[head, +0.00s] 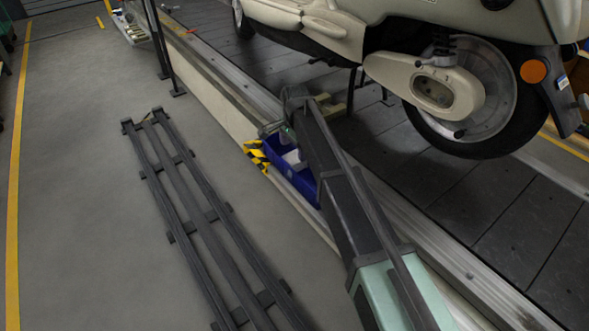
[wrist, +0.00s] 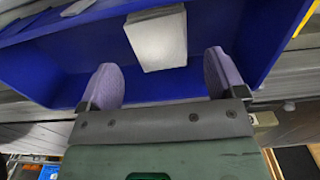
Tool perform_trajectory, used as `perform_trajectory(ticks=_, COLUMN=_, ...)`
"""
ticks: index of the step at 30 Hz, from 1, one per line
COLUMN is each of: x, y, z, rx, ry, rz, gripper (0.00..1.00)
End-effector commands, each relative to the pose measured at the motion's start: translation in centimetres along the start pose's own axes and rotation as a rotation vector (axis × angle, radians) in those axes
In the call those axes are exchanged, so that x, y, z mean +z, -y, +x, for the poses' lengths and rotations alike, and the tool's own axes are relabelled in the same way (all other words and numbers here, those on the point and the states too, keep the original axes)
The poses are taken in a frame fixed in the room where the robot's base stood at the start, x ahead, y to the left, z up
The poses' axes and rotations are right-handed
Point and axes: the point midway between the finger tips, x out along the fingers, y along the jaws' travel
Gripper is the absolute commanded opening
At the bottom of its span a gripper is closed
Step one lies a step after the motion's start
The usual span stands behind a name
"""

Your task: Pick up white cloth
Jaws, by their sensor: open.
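The white cloth (wrist: 158,40) looks like a folded, pale grey-white block inside a blue bin (wrist: 55,68). In the wrist view it shows just beyond and between the two pale lilac fingers of my gripper (wrist: 161,72). The fingers are spread wide, with the cloth apart from both. In the head view a small white patch of the cloth (head: 293,157) shows in the blue bin (head: 309,188). My arm hides part of the bin and most of my gripper there.
A cream scooter (head: 428,85) stands over the dark slat conveyor (head: 480,190). A dark rail frame (head: 190,200) lies on the grey floor to the left.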

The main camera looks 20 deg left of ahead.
Motion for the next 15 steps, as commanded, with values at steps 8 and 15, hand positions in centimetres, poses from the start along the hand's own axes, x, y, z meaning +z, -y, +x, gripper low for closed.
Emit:
perform_trajectory(ticks=8, x=0.2, y=-0.1, z=4.6, rx=0.000, ry=0.000, rz=0.000, gripper=0.89)
perform_trajectory(ticks=15, x=0.2, y=-0.1, z=5.0, rx=0.000, ry=0.000, rz=-0.001, gripper=0.89)
